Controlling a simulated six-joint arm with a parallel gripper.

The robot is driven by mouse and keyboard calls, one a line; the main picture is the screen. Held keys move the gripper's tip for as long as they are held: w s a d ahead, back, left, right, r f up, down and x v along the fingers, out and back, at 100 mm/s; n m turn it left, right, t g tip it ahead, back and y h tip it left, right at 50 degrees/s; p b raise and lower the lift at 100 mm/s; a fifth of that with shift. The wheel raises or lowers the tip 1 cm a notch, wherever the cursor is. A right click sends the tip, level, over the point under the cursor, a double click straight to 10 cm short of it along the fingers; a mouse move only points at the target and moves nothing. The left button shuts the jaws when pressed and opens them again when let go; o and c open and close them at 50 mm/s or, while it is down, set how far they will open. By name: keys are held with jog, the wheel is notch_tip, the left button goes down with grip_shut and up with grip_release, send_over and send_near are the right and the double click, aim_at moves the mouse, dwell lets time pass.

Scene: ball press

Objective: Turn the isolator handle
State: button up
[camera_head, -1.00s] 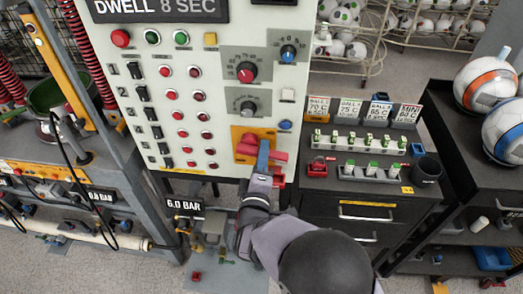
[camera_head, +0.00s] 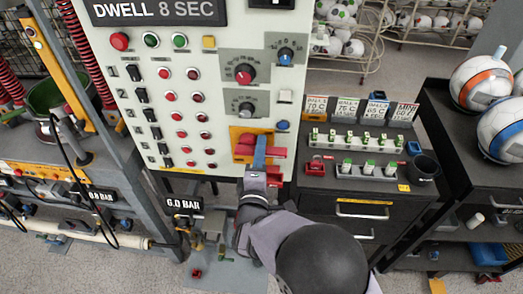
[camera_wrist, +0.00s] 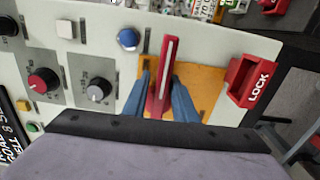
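The isolator handle (camera_head: 243,150) is a red bar on an orange-yellow plate (camera_head: 238,132) at the lower right of the white control panel. In the head view it lies roughly level. In the wrist view the handle (camera_wrist: 164,70) has a pale stripe along its length. My gripper (camera_head: 260,152) is at the handle, and its blue fingers hide the bar's middle in the head view. In the wrist view my gripper (camera_wrist: 162,82) has one finger on each side of the bar. A gap shows at the left finger; contact at the right one is unclear.
A red LOCK piece (camera_wrist: 250,82) sits right of the plate in the wrist view. A blue button (camera_wrist: 128,39) and grey-black knob (camera_wrist: 97,91) are close by. A dark cabinet (camera_head: 350,205) stands right of the panel, and a 6.0 BAR sign (camera_head: 184,204) is below.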

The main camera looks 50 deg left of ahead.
jog(key=shift+o, duration=0.2)
jog(key=shift+s+d+f+b, duration=0.1)
jog(key=shift+s+d+b, duration=0.25)
jog(key=shift+s, duration=0.05)
jog(key=b+v, duration=0.2)
jog(key=v, duration=0.4)
jog(key=shift+s+d, duration=0.1)
jog(key=shift+d, duration=0.05)
